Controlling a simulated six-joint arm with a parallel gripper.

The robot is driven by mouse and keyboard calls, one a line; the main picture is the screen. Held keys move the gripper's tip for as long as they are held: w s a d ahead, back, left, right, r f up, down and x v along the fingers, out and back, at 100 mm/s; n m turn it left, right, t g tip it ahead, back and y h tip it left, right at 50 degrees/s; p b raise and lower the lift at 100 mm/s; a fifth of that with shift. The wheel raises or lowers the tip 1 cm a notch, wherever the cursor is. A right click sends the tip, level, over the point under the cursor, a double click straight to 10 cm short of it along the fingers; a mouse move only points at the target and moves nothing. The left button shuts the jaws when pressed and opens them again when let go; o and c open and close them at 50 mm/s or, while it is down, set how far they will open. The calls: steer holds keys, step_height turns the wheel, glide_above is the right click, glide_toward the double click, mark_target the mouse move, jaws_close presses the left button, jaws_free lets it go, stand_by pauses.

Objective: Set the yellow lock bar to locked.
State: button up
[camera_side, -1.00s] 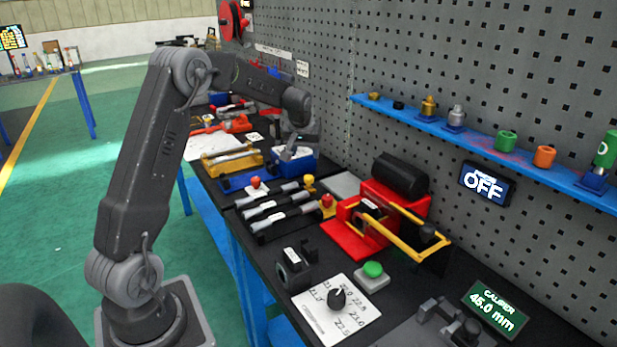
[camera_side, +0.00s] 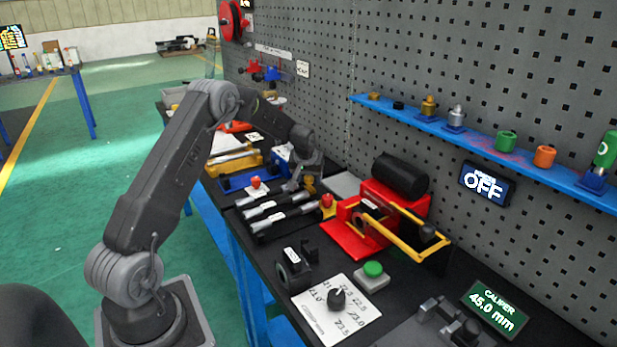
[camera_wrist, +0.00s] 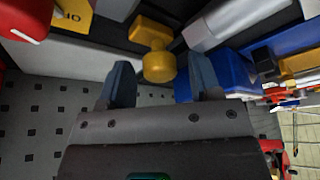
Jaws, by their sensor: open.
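A yellow knob (camera_side: 309,184) stands at the right end of the far grey bar (camera_side: 282,188) in a row of bars on black bases. In the wrist view, the yellow knob (camera_wrist: 158,64) and its short yellow block show between and just beyond my fingertips. My gripper (camera_wrist: 162,80) is open and empty, with one finger on each side of the knob; I see no contact. In the side view, my gripper (camera_side: 306,172) is right over the knob and partly covers it. I cannot tell the bar's lock state.
A red-knobbed part (camera_side: 256,183) and a blue tray (camera_side: 236,182) lie left of the bars. A red fixture with a yellow frame (camera_side: 408,228) stands to the right, before the pegboard (camera_side: 440,70). An OFF display (camera_side: 486,184) hangs there.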

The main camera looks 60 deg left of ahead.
steer(key=shift+c, duration=0.3)
jaws_close()
steer(key=shift+d, duration=2.05)
steer(key=shift+c, duration=1.3)
jaws_free()
steer(key=shift+d, duration=0.1)
steer(key=o, duration=0.3)
steer(key=v, duration=1.3)
steer(key=shift+s+r, duration=0.15)
steer(key=shift+r, duration=0.25)
